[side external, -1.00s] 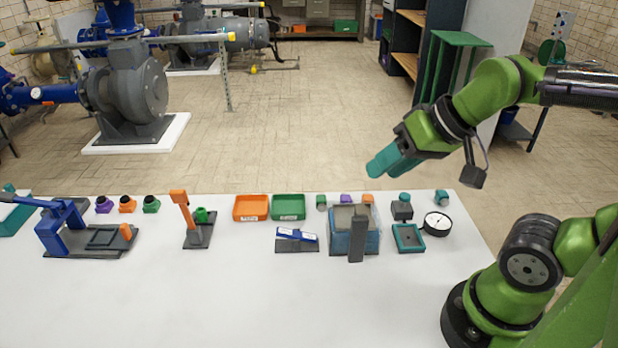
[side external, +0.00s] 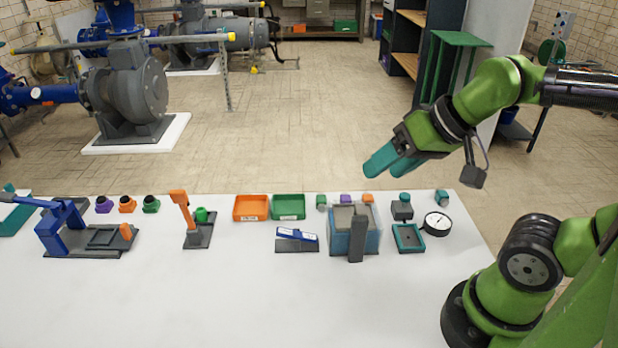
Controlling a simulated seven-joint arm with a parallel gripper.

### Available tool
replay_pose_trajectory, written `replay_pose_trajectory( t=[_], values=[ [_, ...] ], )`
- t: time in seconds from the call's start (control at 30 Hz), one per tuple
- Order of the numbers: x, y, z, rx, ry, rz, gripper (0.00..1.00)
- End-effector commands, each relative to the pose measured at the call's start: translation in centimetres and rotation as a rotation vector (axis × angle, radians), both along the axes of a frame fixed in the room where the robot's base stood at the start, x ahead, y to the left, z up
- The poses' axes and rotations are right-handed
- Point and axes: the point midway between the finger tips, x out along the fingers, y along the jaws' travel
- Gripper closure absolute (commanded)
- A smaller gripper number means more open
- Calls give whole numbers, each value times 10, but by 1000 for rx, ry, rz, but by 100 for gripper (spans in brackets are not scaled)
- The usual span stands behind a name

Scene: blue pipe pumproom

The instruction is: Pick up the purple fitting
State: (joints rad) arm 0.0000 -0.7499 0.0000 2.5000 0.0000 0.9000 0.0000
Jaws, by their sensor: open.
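I cannot tell for certain which is the fitting. My gripper (side external: 386,167), with teal fingers, is open and empty, high above the back right of the table, apart from both purple pieces.
A blue-grey box with a dark upright block (side external: 356,240) stands right of centre. A blue press (side external: 65,228), an orange-armed stand (side external: 182,205), orange (side external: 250,207) and green (side external: 288,206) trays, and a dial gauge (side external: 437,223) line the table. The front of the table is clear.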

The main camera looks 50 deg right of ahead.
Motion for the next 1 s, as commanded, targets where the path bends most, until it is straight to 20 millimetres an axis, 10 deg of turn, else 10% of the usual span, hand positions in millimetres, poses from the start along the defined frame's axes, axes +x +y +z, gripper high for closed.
replay_pose_trajectory(
  t=[0.27,0.7,1.0],
  values=[
    [27,-11,-20,15,140,-32,40],
    [140,-98,-72,-20,551,-260,40],
    [171,-133,-73,-59,642,-374,40]
  ],
)
